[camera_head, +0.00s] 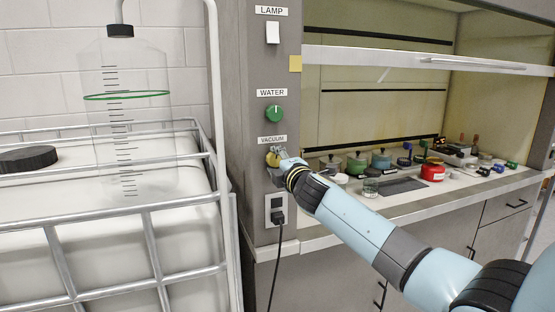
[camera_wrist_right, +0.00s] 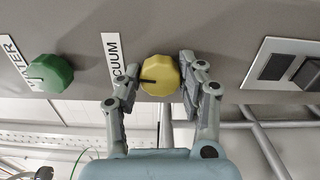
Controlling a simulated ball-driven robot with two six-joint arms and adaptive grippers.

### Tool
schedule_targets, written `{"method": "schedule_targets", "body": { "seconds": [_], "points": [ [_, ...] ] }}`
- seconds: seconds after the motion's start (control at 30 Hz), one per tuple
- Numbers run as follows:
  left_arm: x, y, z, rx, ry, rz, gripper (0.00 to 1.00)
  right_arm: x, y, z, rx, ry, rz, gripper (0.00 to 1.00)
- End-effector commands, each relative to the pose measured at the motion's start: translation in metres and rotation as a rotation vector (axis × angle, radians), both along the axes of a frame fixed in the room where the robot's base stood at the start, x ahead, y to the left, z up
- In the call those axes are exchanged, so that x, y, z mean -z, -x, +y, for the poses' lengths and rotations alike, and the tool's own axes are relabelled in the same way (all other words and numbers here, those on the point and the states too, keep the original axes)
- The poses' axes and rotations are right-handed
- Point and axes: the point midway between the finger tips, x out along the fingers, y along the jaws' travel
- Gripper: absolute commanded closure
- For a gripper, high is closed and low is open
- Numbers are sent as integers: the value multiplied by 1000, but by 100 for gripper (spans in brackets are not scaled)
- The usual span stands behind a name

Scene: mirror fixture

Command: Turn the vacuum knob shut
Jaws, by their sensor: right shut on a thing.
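The yellow vacuum knob (camera_head: 271,160) is on the grey panel under the VACUUM label, below the green water knob. My right gripper (camera_head: 280,162) is at the knob, its arm reaching in from the lower right. In the right wrist view the yellow knob (camera_wrist_right: 160,75) sits between the two fingers of my right gripper (camera_wrist_right: 158,92), which is shut on it. A dark line on the knob points toward the VACUUM label (camera_wrist_right: 114,60). My left gripper is not in view.
The green water knob (camera_head: 275,113) and a white lamp switch (camera_head: 273,33) are above. An outlet with a black plug (camera_head: 277,212) is just below. A caged white tank (camera_head: 100,210) stands at left.

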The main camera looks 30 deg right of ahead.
Motion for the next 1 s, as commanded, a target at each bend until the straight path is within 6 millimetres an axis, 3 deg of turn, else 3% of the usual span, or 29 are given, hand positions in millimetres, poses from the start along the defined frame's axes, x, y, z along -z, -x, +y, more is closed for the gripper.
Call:
{"method": "schedule_targets", "body": {
  "seconds": [0.3,0.83,0.87,1.0],
  "points": [
    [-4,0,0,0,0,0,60,1,0,0,-1,113,30,93],
    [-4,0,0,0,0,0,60,2,1,0,-1,135,36,93],
    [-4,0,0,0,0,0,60,2,1,0,-1,135,37,58],
    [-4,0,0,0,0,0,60,2,0,0,-1,134,35,40]
  ]
}}
